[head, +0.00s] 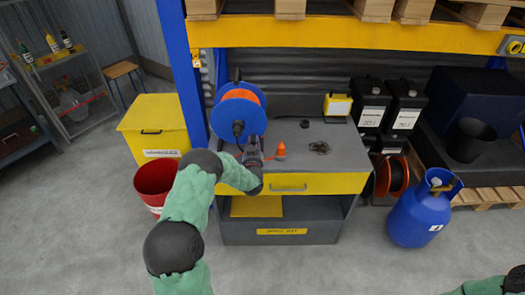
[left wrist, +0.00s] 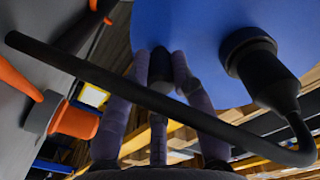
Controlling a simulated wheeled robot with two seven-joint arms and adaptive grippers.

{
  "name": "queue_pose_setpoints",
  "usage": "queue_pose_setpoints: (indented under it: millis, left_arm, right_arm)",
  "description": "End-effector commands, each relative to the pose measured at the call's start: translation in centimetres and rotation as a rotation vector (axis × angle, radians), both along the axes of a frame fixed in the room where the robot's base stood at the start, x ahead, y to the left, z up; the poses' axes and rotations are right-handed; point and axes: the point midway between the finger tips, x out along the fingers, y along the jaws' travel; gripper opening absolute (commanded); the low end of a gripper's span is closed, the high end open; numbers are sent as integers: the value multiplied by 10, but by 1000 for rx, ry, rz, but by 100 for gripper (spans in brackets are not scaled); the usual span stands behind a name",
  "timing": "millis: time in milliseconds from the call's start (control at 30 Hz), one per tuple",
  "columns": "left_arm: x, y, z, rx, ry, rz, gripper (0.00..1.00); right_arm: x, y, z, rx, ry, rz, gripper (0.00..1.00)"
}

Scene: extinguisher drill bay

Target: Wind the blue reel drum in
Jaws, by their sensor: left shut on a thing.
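The blue reel drum (head: 222,112) stands upright on the left of the workbench, with orange cord (head: 258,95) wound on it. In the left wrist view its blue face (left wrist: 210,25) fills the top, with a black hub (left wrist: 265,70) at the right. My left gripper (head: 250,143) is at the drum's lower front. In the left wrist view its fingers (left wrist: 160,68) are closed around a black crank handle (left wrist: 160,62) at the drum's face. The cord's orange end piece (head: 280,149) rests on the bench to the right; it also shows in the left wrist view (left wrist: 75,121). My right gripper is out of view.
The grey workbench (head: 340,150) has a yellow drawer front and a small dark coil (head: 320,147) on top. A red bucket (head: 155,180) and yellow chest (head: 160,125) stand left. A blue gas cylinder (head: 420,212) stands right. A black bent tube (left wrist: 150,95) crosses the wrist view.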

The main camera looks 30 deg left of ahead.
Motion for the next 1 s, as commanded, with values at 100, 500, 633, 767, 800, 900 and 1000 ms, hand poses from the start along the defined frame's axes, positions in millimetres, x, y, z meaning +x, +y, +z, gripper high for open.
queue_pose_setpoints:
  millis: [100, 500, 633, 767, 800, 900, 1000]
  left_arm:
    - [-4, 14, -10, 95, 61, 1, 0]
    - [-20, 41, -23, 415, 264, 0, 0]
    - [-26, 50, -26, 520, 330, -1, 0]
    - [-32, 60, -26, 624, 396, 1, 0]
    - [-34, 63, -26, 657, 415, 1, 0]
    - [-38, 69, -25, 732, 464, 1, 0]
    - [-42, 76, -24, 804, 509, 1, 0]
  right_arm:
    - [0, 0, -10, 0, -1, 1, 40]
    - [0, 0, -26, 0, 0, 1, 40]
    - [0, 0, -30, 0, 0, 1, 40]
    - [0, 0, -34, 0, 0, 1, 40]
    - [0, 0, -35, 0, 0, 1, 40]
    - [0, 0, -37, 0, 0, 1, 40]
    - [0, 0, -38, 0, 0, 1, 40]
